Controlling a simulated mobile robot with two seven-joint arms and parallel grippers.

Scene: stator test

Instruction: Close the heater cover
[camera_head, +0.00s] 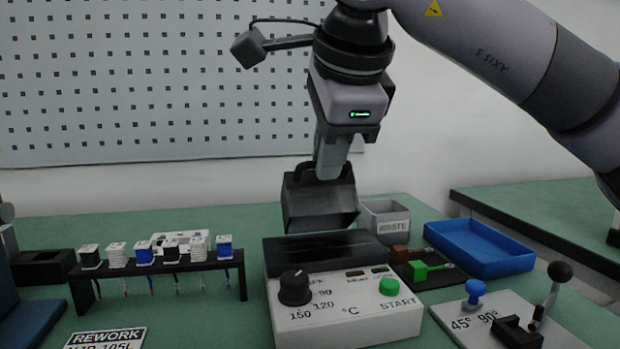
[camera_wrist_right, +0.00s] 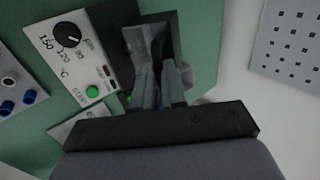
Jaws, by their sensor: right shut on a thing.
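The heater (camera_head: 345,318) is a white box with a black knob, a green START button and a dark top; its front panel also shows in the right wrist view (camera_wrist_right: 60,65). The dark heater cover (camera_head: 318,205) stands raised and tilted above the rear of the heater, so the dark top is exposed. My right gripper (camera_head: 328,172) comes down from above and is shut at the cover's upper edge, on what looks like its handle. In the right wrist view its fingers (camera_wrist_right: 155,88) are close together, and the exact grip is partly hidden. My left gripper is not in view.
A grey waste bin (camera_head: 385,222) and a blue tray (camera_head: 482,248) stand right of the heater. A lever fixture (camera_head: 510,322) is at front right. A black rack (camera_head: 160,270) with several small parts stands left. Green table is clear between rack and heater.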

